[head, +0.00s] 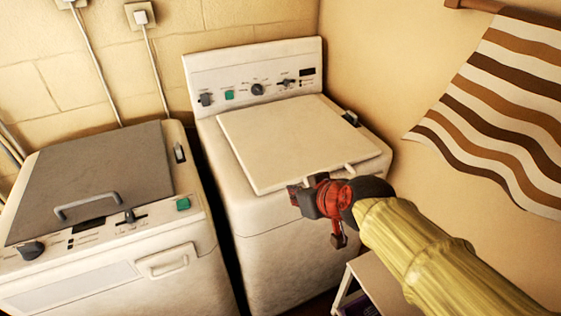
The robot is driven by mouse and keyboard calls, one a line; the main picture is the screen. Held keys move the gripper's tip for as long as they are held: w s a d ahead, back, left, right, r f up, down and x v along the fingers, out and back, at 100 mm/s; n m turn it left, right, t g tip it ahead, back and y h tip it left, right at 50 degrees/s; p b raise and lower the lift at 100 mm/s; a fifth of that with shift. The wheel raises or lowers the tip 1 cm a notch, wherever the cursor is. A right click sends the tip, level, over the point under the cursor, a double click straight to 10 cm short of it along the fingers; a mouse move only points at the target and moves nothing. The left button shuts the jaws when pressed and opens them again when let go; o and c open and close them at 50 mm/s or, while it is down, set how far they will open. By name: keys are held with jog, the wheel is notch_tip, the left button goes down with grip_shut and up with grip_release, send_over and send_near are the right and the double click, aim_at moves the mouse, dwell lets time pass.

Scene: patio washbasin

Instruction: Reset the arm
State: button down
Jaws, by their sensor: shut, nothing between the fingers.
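My gripper (297,198) is at the end of my yellow-sleeved arm, which comes in from the lower right. It is red and dark grey, and its fingers point left. It is shut and empty. In the picture it overlaps the front edge of a white top-loading washing machine (290,260). I cannot tell whether it touches the machine. The machine's pale lid (285,135) lies over its top. A light handle (350,170) shows at the lid's front edge, just above my gripper and partly hidden by it.
A second machine (90,280) with a grey lid (100,170) and a bar handle stands at the left, across a narrow gap. A striped towel (500,95) hangs on the right wall. A small stand (375,280) is below my arm. Two plugs and cables are on the back wall.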

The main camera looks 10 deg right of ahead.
jog(key=s+f+m+g, duration=0.2)
jog(key=s+f+g, duration=0.15)
jog(key=s, duration=0.45)
jog(key=s+d+r+h+p, duration=0.1)
jog(key=s+d+r, duration=0.2)
jog(key=s, duration=0.5)
jog(key=shift+h+p, duration=0.4)
